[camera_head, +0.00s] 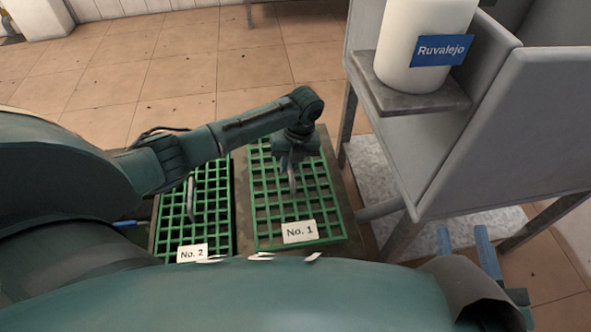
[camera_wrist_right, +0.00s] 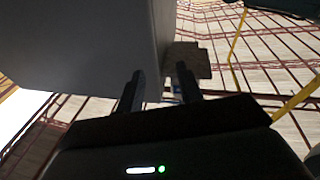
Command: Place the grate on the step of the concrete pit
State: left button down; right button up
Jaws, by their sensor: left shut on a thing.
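A green grate labelled "No. 1" (camera_head: 264,232) lies over a grey-brown surface (camera_head: 354,222) in the middle of the head view. My left gripper (camera_head: 292,168) is above its middle, shut on its upright grey handle. Whether the grate rests or is slightly raised is hard to tell. A second green grate labelled "No. 2" (camera_head: 221,215) lies to its left, with its own grey handle (camera_head: 190,198). My right gripper (camera_head: 465,246) is open and empty at the lower right; its dark fingers stand apart in the right wrist view (camera_wrist_right: 158,88). No concrete pit or step can be clearly made out.
A grey metal stand (camera_head: 490,140) on legs rises right of the grates, carrying a white cylinder (camera_head: 405,65) labelled "Ruvalejo". In the right wrist view a grey panel (camera_wrist_right: 85,40) is close by the fingers. Tiled floor (camera_head: 180,70) is open behind the grates.

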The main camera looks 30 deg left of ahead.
aim_at(291, 165)
pick_arm(q)
notch_tip(291, 165, down, 3)
jog(key=shift+r+b, duration=0.1)
jog(key=shift+b, duration=0.4)
jog(key=shift+f, duration=0.5)
notch_tip(291, 165, down, 4)
jog(key=b, duration=0.2)
jog(key=shift+r+b, duration=0.2)
jog(key=shift+b, duration=0.1)
jog(key=shift+f, duration=0.25)
pick_arm(e)
jog(key=shift+w+a+r+t+y, duration=0.1)
jog(key=shift+a+r+t+y, duration=0.15)
jog(key=shift+r+y, duration=0.25)
jog(key=shift+w+a+r+t+y, duration=0.1)
jog(key=shift+r+t+y, duration=0.15)
jog(key=shift+r+y, duration=0.2)
